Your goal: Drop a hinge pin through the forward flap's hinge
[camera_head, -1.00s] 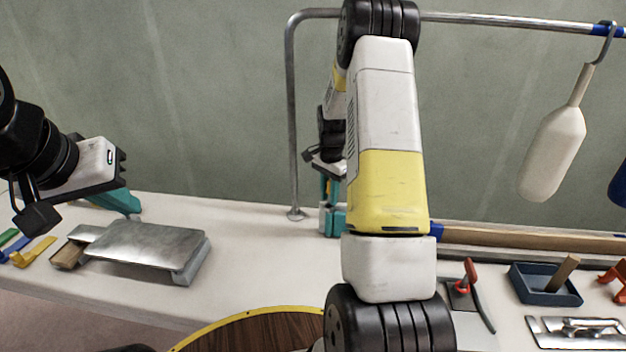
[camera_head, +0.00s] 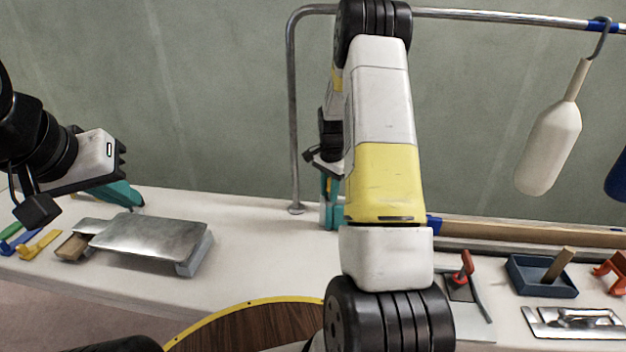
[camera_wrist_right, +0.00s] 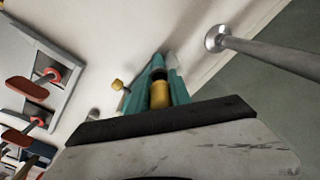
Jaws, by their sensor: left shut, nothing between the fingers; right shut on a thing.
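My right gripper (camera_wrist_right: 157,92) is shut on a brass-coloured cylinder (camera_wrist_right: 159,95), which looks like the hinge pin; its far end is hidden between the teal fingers. In the head view my right gripper (camera_head: 328,205) is partly hidden behind my own right arm, over the back of the white bench, and the pin cannot be made out there. My left gripper (camera_head: 124,195) is shut and empty, above the bench at the left, behind a metal plate. I cannot pick out the forward flap or its hinge for certain. A small brass-coloured knob (camera_wrist_right: 117,85) shows beside the right fingers.
The metal plate (camera_head: 150,239) lies on a grey block at the left. A chrome rail post (camera_head: 294,130) stands near my right gripper. A blue tray (camera_head: 541,278) and a red-handled tool (camera_head: 465,267) are at the right. A round wooden top (camera_head: 255,327) is in front.

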